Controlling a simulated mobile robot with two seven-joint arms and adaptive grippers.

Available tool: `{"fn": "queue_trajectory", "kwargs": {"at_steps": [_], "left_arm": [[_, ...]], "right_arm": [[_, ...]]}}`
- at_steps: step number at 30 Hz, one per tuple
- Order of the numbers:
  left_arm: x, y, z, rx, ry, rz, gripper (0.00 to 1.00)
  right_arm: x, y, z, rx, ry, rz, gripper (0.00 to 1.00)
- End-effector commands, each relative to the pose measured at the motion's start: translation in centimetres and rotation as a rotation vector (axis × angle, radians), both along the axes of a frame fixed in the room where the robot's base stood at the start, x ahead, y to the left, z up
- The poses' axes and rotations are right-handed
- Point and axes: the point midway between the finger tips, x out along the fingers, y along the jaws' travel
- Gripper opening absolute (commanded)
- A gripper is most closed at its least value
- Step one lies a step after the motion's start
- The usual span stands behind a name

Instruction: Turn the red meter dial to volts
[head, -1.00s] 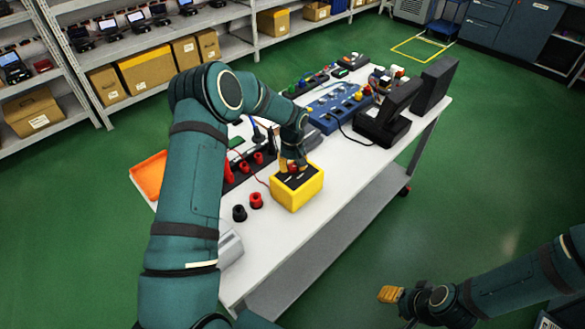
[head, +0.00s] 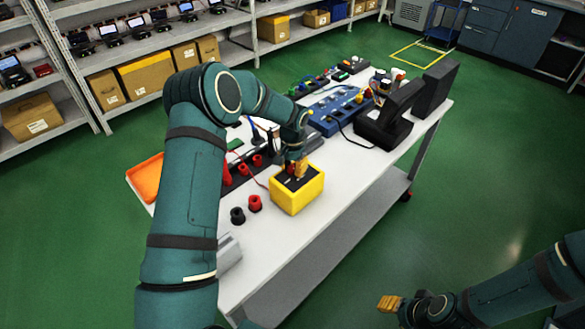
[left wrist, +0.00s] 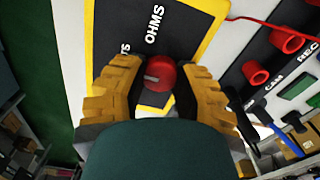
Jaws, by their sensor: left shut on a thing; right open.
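The yellow meter box (head: 310,192) with a dark top panel stands on the white bench. Its red dial (left wrist: 160,73) shows between the yellow fingers of my left gripper (left wrist: 160,85), which is shut on it from above. A pale mark lies on the left side of the dial in the left wrist view. The word OHMS (left wrist: 154,24) is readable on the panel. A second label ending in "TS" (left wrist: 125,47) is partly hidden by a finger. My right gripper (head: 388,303) is empty, over the floor right of the bench.
A black plug (head: 237,215) and a red plug (head: 254,203) stand left of the meter. An orange tray (head: 147,178) lies at the bench's left edge. A blue unit (head: 335,108) and black equipment (head: 385,125) stand further back. The front right bench top is clear.

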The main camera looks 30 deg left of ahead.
Motion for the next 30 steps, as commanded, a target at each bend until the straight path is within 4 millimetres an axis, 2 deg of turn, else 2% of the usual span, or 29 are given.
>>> {"fn": "queue_trajectory", "kwargs": {"at_steps": [19,20,21,22,30], "left_arm": [[-0.17,-0.03,-0.21,-0.001,0.006,-0.047,0.0],[-0.17,-0.03,-0.21,-0.001,0.005,-0.047,0.42],[-0.16,-0.04,-0.2,-0.001,0.005,-0.047,0.56],[-0.15,-0.04,-0.19,-0.001,0.005,-0.047,0.66],[-0.06,-0.02,-0.07,-0.001,0.002,-0.047,0.66]], "right_arm": [[0.0,0.01,-0.15,0.0,0.0,0.0,0.47],[0.0,0.01,-0.15,0.0,0.0,0.0,0.47],[0.0,0.01,-0.15,0.0,0.0,0.0,0.47],[0.0,0.01,-0.15,0.0,0.0,0.0,0.47],[0.0,0.02,-0.13,0.0,0.0,0.001,0.47]]}}
